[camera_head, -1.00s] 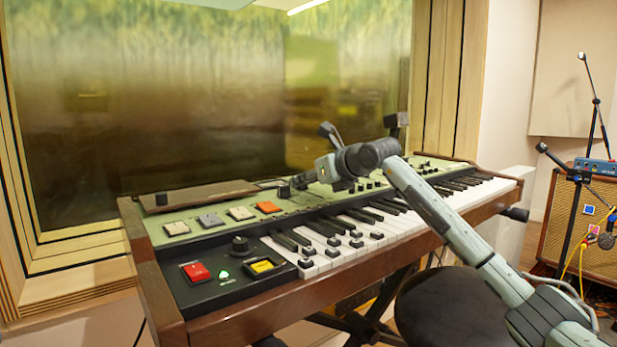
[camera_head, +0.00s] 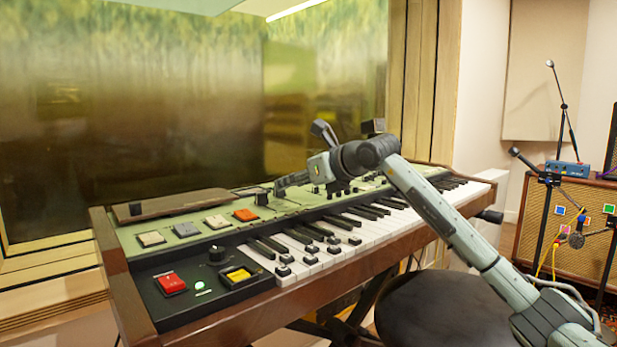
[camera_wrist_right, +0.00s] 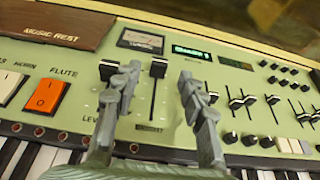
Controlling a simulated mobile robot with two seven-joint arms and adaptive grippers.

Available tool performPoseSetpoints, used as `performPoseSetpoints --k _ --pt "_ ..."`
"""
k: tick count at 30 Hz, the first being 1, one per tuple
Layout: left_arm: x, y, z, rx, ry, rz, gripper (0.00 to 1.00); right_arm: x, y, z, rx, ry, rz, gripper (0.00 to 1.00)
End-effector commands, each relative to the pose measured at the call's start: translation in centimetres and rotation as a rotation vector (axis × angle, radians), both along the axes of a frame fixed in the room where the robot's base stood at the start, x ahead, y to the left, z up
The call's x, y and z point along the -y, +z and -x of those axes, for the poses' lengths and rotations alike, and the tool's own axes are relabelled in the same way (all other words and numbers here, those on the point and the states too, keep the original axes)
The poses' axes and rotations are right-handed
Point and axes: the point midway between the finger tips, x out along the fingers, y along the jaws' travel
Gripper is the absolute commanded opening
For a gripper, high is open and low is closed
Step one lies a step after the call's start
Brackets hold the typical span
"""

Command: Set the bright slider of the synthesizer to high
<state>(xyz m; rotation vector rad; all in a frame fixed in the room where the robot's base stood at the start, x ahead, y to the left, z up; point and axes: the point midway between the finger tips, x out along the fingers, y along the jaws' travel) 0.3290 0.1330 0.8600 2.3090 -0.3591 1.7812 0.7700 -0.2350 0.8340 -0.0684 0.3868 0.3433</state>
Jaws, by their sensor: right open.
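The synthesizer (camera_head: 190,312) has a wooden body and a pale green panel. In the right wrist view a slider with a black cap (camera_wrist_right: 158,68) lies between my two fingers, with its cap near the far end of its slot. The small label (camera_wrist_right: 150,127) below it is too blurred to read surely. Another black slider cap (camera_wrist_right: 108,68) is partly hidden by the left finger. My right gripper (camera_wrist_right: 157,84) is open and empty, with a finger on each side of the middle slider. In the head view the right gripper (camera_head: 281,188) is over the panel; contact cannot be told.
An orange flute switch (camera_wrist_right: 46,97) is left of the fingers, and several more sliders (camera_wrist_right: 238,101) are to the right. A meter (camera_wrist_right: 140,41) sits behind. A dark stool (camera_head: 440,310) stands in front of the keys. An amplifier (camera_head: 535,215) and microphone stands are at right.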

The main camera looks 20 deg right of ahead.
Motion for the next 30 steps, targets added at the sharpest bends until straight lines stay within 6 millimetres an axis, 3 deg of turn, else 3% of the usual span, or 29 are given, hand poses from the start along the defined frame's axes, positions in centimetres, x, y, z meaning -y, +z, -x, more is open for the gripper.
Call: performPoseSetpoints --k 6,12,30 --pt "0.0 0.0 0.0 -0.001 0.0 0.001 0.0 1.4 1.7 3.8 0.002 -0.001 0.001 0.41" --pt "0.0 0.0 0.0 -0.001 0.0 0.001 0.0 2.0 2.4 5.5 0.0 0.001 0.001 0.41" --pt "0.0 0.0 0.0 -0.001 0.0 0.001 0.0 2.0 2.5 5.8 0.0 0.001 0.0 0.41"
